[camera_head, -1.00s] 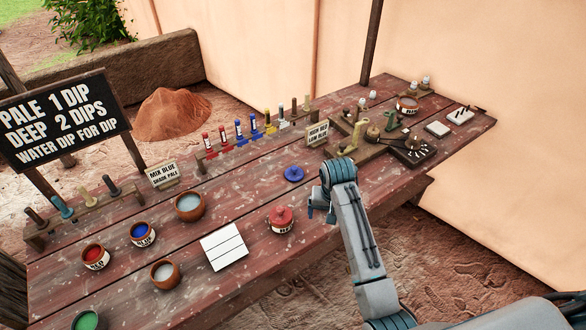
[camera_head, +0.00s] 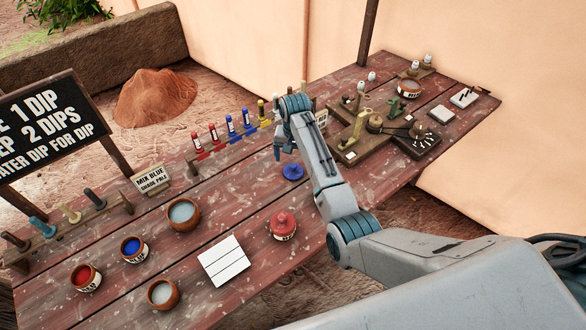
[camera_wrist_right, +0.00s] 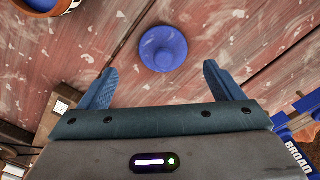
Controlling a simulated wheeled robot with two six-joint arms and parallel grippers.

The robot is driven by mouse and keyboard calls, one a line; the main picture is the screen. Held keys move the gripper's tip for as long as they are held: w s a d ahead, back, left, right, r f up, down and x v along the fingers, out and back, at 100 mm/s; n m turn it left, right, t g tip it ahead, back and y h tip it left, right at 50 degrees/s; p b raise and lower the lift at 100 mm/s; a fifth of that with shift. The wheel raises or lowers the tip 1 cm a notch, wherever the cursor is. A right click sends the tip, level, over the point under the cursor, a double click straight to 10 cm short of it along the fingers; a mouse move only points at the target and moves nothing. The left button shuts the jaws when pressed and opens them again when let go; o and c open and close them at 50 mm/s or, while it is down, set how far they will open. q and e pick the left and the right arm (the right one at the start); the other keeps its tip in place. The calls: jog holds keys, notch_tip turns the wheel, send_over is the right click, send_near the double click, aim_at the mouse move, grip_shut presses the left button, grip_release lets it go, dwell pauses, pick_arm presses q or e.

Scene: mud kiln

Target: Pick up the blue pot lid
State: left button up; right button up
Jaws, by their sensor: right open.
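The blue pot lid (camera_head: 292,171) lies flat on the wooden table, with its round knob upward. In the right wrist view the lid (camera_wrist_right: 163,48) is beyond and between the two fingertips, not touched by them. My right gripper (camera_head: 279,150) is above the table, close to the lid and a little up and left of it in the head view. Its fingers (camera_wrist_right: 158,82) are spread apart with nothing between them. My left gripper is not in view.
A red-lidded pot (camera_head: 283,226) stands in front of the lid. A white tile sheet (camera_head: 223,261) and pots, including a blue one (camera_head: 134,250), are to the left. A rack of colored tubes (camera_head: 231,127) stands behind. Bare table surrounds the lid.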

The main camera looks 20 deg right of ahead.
aim_at(293, 165)
jog(key=f, duration=0.1)
jog(key=f+p, duration=0.1)
jog(key=f, duration=0.1)
jog(key=shift+a+f+p, duration=0.2)
jog(key=shift+a+p, duration=0.05)
jog(key=shift+p, duration=0.05)
jog(key=shift+f, duration=0.75)
jog(key=shift+c, duration=0.2)
jog(key=c, duration=1)
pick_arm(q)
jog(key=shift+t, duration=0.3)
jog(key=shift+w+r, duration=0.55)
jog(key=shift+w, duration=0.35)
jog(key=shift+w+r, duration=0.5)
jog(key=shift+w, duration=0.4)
